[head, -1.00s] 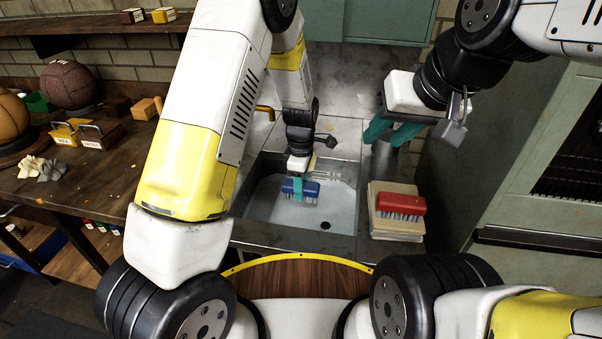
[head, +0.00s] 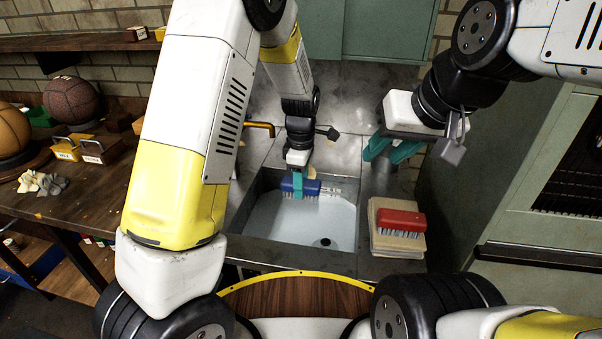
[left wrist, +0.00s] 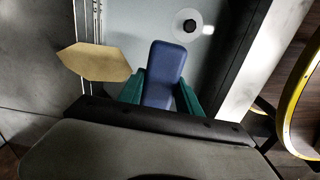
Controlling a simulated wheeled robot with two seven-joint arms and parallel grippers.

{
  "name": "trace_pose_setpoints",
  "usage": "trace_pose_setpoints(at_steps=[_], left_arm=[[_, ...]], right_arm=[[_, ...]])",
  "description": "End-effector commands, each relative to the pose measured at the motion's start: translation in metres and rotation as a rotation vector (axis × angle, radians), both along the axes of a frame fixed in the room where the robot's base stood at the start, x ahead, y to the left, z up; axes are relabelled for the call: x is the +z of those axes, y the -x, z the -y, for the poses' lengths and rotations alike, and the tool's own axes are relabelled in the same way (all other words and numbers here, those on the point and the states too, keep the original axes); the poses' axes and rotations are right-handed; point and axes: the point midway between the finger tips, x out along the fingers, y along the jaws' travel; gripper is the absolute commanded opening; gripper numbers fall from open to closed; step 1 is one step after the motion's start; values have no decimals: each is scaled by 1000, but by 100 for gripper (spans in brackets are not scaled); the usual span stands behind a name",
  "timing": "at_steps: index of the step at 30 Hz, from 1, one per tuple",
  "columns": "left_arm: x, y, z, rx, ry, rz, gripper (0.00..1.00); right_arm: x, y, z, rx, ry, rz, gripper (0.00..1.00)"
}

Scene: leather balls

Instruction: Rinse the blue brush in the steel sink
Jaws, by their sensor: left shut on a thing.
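The blue brush (head: 300,187) is held by my left gripper (head: 298,185), bristles down, over the back part of the steel sink (head: 258,248). In the left wrist view, the blue brush (left wrist: 164,75) sits between the teal fingers of my left gripper (left wrist: 160,95). The round drain (head: 325,242) lies nearer the sink's front, apart from the brush. I cannot tell whether the bristles touch the basin. The orange tap (head: 260,127) is behind and left of the brush. My right gripper (head: 389,150) is open and empty right of the sink.
A red brush (head: 400,222) lies on stacked pale blocks (head: 398,246) right of the sink. The wooden bench at left (head: 95,190) holds balls, small labelled boxes (head: 98,150) and a crumpled cloth (head: 42,183). A green cabinet (head: 540,190) stands at right.

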Motion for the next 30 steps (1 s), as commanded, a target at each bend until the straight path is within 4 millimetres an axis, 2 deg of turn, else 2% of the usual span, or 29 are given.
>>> trace_pose_setpoints(at_steps=[17,30], left_arm=[[2,0,0,0,0,2,8],[38,-1,0,0,2,3,8]], right_arm=[[0,0,0,0,0,0,36],[0,0,0,0,0,0,36]])
